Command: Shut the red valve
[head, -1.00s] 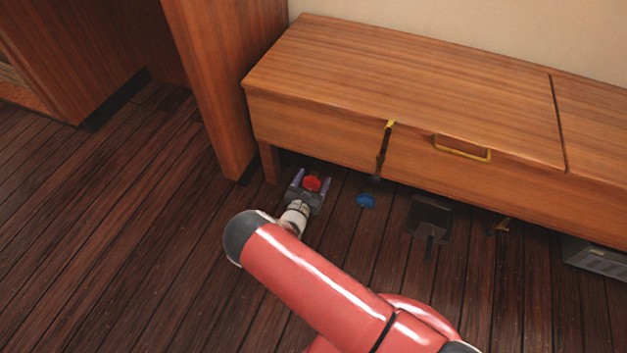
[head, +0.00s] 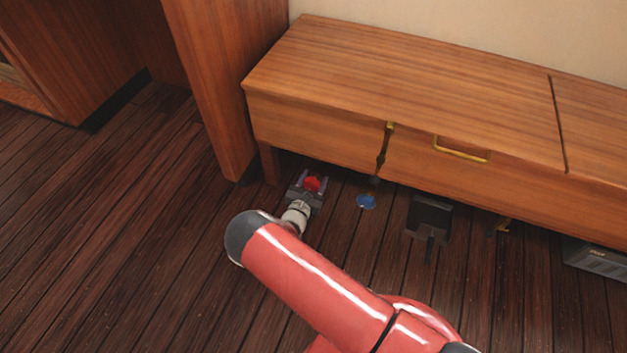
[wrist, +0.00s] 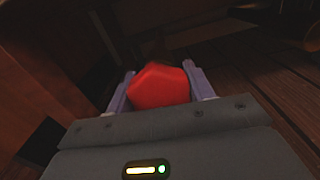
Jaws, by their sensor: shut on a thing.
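The red valve (head: 312,184) is low down by the left end of the wooden bench, near the floor. In the wrist view its faceted red handle (wrist: 161,86) fills the space between the two purple-grey fingers. My gripper (head: 312,182) is shut on the red handle, with one finger on each side. The gripper body hides the lower part of the valve, so I cannot see its stem or how far it is turned.
A blue valve handle (head: 366,201) is just to the right of my gripper. A dark box-like pedal (head: 430,216) stands farther right. The wooden bench (head: 400,85) overhangs the valves, and a wooden panel (head: 222,90) rises at left. The plank floor (head: 130,230) at left is clear.

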